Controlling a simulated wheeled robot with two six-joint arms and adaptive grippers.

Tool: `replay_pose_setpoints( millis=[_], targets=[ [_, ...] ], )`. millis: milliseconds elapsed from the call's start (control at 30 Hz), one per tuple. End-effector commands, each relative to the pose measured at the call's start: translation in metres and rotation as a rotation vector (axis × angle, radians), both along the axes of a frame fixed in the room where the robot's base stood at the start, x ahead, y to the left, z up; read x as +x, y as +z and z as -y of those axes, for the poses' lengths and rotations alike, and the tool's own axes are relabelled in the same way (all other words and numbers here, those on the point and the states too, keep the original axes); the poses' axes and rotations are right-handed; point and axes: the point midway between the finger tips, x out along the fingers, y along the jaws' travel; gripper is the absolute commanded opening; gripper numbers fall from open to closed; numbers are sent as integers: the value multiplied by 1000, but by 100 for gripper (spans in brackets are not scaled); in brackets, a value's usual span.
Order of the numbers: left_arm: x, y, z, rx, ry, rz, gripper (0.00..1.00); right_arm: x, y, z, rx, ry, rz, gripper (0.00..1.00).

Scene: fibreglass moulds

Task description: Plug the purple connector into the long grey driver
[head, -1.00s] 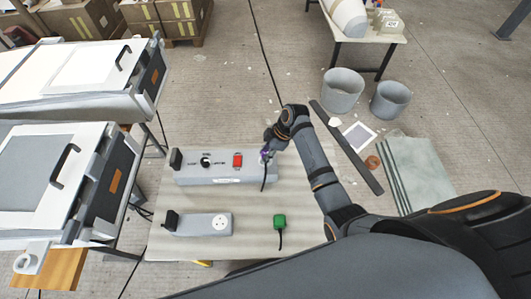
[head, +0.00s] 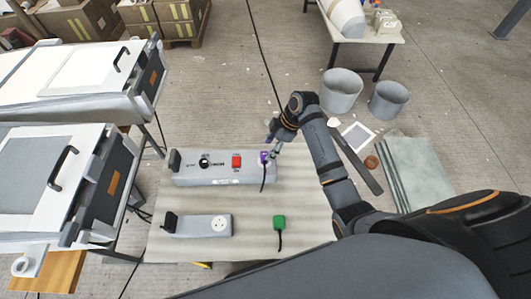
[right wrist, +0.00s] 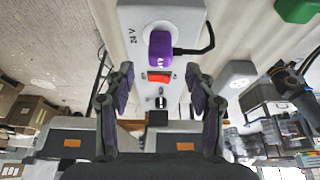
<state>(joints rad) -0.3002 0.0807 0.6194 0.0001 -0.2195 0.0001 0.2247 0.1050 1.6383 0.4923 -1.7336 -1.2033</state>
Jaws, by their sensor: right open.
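The long grey driver (head: 215,168) lies on the table, with a black knob and a red switch (head: 237,161) on its top. The purple connector (head: 264,156) sits at the socket on the driver's right end, its black cable hanging toward the front. In the right wrist view the purple connector (right wrist: 160,50) stands on the round socket face beside the "24 V" mark. My right gripper (head: 272,140) is just behind the connector and apart from it. In the right wrist view its fingers (right wrist: 160,95) are spread with nothing between them. My left gripper is not in view.
A shorter grey driver (head: 200,225) with an empty round socket lies in front. A green connector (head: 279,223) with a cable lies to its right. White moulds (head: 50,165) stand at the left. Grey buckets (head: 342,90) stand on the floor behind right.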

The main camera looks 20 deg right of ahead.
Motion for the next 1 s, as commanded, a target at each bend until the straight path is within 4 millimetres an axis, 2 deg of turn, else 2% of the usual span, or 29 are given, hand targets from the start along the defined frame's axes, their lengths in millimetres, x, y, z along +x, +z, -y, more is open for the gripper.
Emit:
replay_pose_setpoints(
  millis=[100, 333, 500, 1000],
  targets=[
    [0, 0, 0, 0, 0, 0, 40, -2, 24, 11, -3, -1, 3, 56],
    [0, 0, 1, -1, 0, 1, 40, -6, 54, 22, -1, 0, 1, 56],
    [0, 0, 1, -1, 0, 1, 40, -7, 59, 24, -1, 0, 0, 56],
    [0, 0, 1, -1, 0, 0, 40, -7, 58, 23, 0, 0, -1, 56]
  ],
)
